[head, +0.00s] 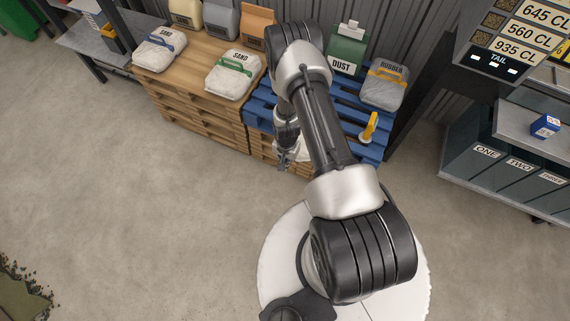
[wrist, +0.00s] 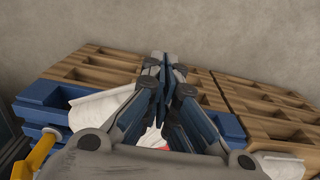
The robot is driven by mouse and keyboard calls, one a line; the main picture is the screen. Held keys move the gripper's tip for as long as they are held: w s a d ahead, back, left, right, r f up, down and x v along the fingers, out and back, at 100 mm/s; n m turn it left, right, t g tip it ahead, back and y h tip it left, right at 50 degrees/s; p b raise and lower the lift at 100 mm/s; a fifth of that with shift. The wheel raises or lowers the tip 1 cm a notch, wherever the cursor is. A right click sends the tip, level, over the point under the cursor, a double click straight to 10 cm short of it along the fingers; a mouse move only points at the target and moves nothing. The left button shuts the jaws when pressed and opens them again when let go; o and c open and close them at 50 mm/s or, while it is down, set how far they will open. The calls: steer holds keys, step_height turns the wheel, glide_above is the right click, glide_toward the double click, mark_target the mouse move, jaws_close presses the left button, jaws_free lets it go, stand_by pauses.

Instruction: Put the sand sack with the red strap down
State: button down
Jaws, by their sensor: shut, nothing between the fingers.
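A white sack (wrist: 95,108) lies behind and under my gripper in the wrist view, with a small red patch (wrist: 163,147) showing between the finger links. It seems to be the sack with the red strap, resting on the blue pallet (wrist: 42,96). In the head view only a pale bit of it (head: 303,152) shows beside my arm; most is hidden. My gripper (head: 284,163) is shut and empty at the front edge of the blue pallet. In the wrist view its fingers (wrist: 161,62) are together. Whether they touch the sack, I cannot tell.
A sand sack with a green strap (head: 233,76) and one with a blue strap (head: 159,50) lie on the wooden pallets (head: 196,112). A grey rubber sack (head: 385,86) and a yellow-orange object (head: 369,127) are on the blue pallet's right. The floor in front is clear.

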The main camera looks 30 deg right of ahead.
steer(key=w+d+f+b, duration=0.2)
steer(key=d+f+b, duration=0.1)
steer(key=f, duration=0.6)
steer(key=shift+w+f+b, duration=0.15)
steer(key=shift+w+b, duration=0.1)
steer(key=shift+b, duration=0.1)
steer(key=shift+d, duration=0.1)
